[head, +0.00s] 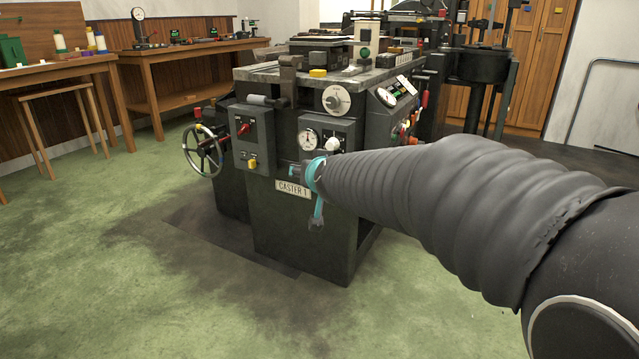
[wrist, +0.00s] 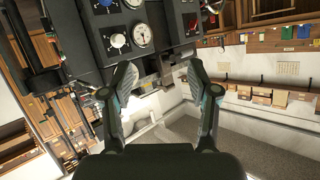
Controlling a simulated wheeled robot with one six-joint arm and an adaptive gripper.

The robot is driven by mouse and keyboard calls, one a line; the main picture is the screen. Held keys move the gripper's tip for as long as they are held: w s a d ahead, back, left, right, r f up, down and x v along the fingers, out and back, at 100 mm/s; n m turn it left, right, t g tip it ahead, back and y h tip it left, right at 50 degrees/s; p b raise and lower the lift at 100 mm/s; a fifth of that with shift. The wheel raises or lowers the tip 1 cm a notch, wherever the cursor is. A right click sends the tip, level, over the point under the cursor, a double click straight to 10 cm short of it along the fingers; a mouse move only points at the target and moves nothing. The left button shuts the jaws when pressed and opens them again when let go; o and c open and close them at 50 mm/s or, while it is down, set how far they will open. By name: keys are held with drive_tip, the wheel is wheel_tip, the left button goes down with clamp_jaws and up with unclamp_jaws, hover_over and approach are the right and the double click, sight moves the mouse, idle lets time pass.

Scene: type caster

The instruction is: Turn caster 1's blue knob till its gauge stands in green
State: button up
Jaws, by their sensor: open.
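Caster 1 is the dark machine with a "CASTER 1" plate (head: 293,188) on its front in the head view. A round white gauge (head: 308,138) sits above the plate, and a pale round knob (head: 332,144) is just right of it. The needle against any green is too small to read. My gripper (wrist: 162,78) is open and empty, its fingers apart, short of the panel. In the head view my arm partly covers it.
A box with a red switch (head: 243,128) and a handwheel (head: 203,149) stick out left of the gauge. A larger white dial (head: 336,100) is above the knob. Wooden benches (head: 190,47) stand behind left. The green floor in front is clear.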

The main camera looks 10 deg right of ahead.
drive_tip(key=w+f+m+t+h+b, duration=0.15)
drive_tip(key=w+f+h, duration=0.3)
drive_tip(key=w, duration=0.45)
drive_tip(key=w+f+m+t+h+b, duration=0.1)
drive_tip(key=w+f+m+h, duration=0.2)
drive_tip(key=w+f, duration=0.4)
drive_tip(key=w+f+m+g+h, duration=0.1)
drive_tip(key=w+f+m+h, duration=0.2)
drive_tip(key=f+h, duration=0.3)
drive_tip(key=w+d+f+y+b, duration=0.1)
drive_tip(key=w+d, duration=0.8)
drive_tip(key=w, duration=0.2)
drive_tip(key=shift+a+f, duration=0.1)
clamp_jaws()
